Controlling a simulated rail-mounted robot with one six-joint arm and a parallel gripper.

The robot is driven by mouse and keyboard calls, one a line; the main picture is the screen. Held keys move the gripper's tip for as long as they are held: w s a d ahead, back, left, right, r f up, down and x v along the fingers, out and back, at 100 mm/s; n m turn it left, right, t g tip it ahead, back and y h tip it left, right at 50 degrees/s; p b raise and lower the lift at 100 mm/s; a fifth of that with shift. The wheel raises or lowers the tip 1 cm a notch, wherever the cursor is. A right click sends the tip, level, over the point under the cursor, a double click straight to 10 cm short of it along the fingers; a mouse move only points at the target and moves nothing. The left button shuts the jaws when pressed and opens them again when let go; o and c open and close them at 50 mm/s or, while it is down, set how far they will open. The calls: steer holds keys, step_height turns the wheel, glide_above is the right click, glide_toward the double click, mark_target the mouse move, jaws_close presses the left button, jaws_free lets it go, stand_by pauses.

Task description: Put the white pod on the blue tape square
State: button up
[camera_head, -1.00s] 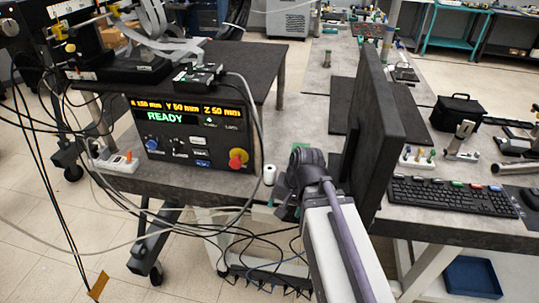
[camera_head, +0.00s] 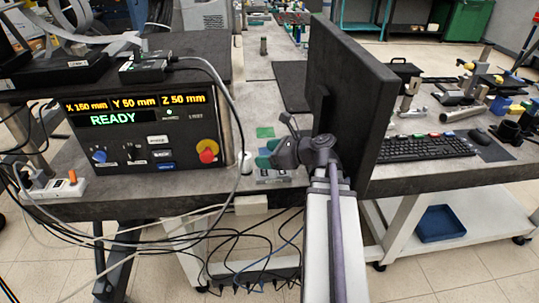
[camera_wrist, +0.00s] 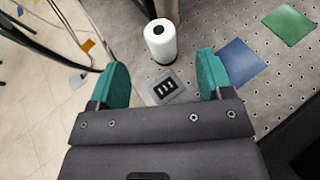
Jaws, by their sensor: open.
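The white pod (camera_wrist: 161,42) is an upright white cylinder with a dark hole in its top. It stands at the top middle of the wrist view, just beyond and between the lines of the fingers. In the head view the pod (camera_head: 246,163) shows partly, beside the control box. The blue tape square (camera_wrist: 239,63) lies to the pod's right, past the right finger, which overlaps its edge. I cannot clearly make out the blue square in the head view. My gripper (camera_wrist: 160,61) is open and empty, its teal fingers wide apart.
A green tape square (camera_wrist: 288,25) lies beyond the blue one. A grey marked plate (camera_wrist: 164,88) lies between the fingers. The control box (camera_head: 150,130) stands left of the pod, with a cable hanging close by. A black monitor (camera_head: 352,105) stands close right of my arm.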

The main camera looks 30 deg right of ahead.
mark_target(246, 155)
steer(key=b+x, duration=0.3)
steer(key=x, duration=0.6)
steer(key=shift+f, duration=0.2)
steer(key=shift+w+a+f+b, duration=0.1)
steer(key=shift+w+a+b, duration=0.25)
steer(key=shift+w, duration=0.1)
steer(key=c, duration=1.1)
